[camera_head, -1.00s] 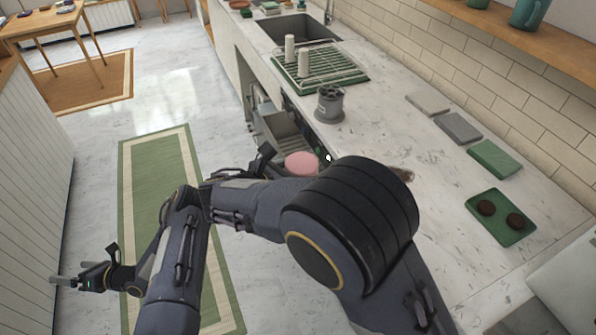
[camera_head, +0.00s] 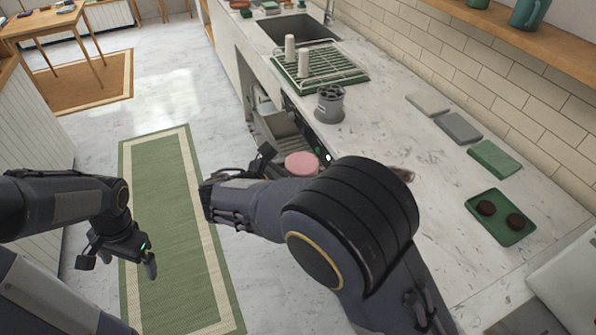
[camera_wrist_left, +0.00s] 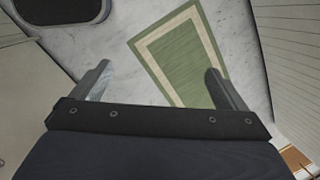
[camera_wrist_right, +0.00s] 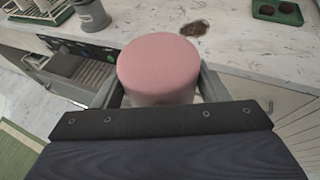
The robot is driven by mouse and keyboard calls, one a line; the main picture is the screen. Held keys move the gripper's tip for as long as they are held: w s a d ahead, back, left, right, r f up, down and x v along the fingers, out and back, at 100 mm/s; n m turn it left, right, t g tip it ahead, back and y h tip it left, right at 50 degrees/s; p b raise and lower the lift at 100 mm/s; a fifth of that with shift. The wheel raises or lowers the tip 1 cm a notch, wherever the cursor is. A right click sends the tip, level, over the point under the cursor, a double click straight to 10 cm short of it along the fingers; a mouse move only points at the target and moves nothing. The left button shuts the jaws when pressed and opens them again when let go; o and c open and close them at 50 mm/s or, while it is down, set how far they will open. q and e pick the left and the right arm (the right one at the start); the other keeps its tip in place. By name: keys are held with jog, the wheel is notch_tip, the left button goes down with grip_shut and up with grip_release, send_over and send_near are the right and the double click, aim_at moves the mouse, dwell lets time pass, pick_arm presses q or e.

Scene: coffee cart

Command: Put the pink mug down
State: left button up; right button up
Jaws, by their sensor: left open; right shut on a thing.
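The pink mug (camera_head: 302,163) shows in the head view beside the counter's front edge, partly hidden by my right arm. In the right wrist view the pink mug (camera_wrist_right: 158,62) sits between the fingers of my right gripper (camera_wrist_right: 158,88), which is shut on it. A smooth closed round end of the mug faces that camera; no opening or handle shows. My left gripper (camera_head: 118,265) is open and empty above the floor at the left, and its spread fingers also show in the left wrist view (camera_wrist_left: 158,82).
An open machine with a pulled-out rack (camera_head: 284,127) is under the counter (camera_head: 400,140). A grey holder (camera_head: 329,105), a drying rack (camera_head: 335,72) and a green tray (camera_head: 482,203) with two brown rounds stand on top. A brown patch (camera_wrist_right: 194,28) marks the counter near the mug.

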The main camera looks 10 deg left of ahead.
pick_arm(q)
jog(key=s+d+r+n+t+h, duration=0.1)
jog(key=d+r+t+h, duration=0.1)
jog(key=d+r, duration=0.4)
jog(key=s+d+r+n+t+h, duration=0.1)
jog(key=d+r+t, duration=0.4)
jog(key=d, duration=0.9)
jog(key=shift+s+r+n+h, duration=0.4)
jog(key=shift+s+r+h, duration=0.4)
jog(key=shift+h, duration=0.4)
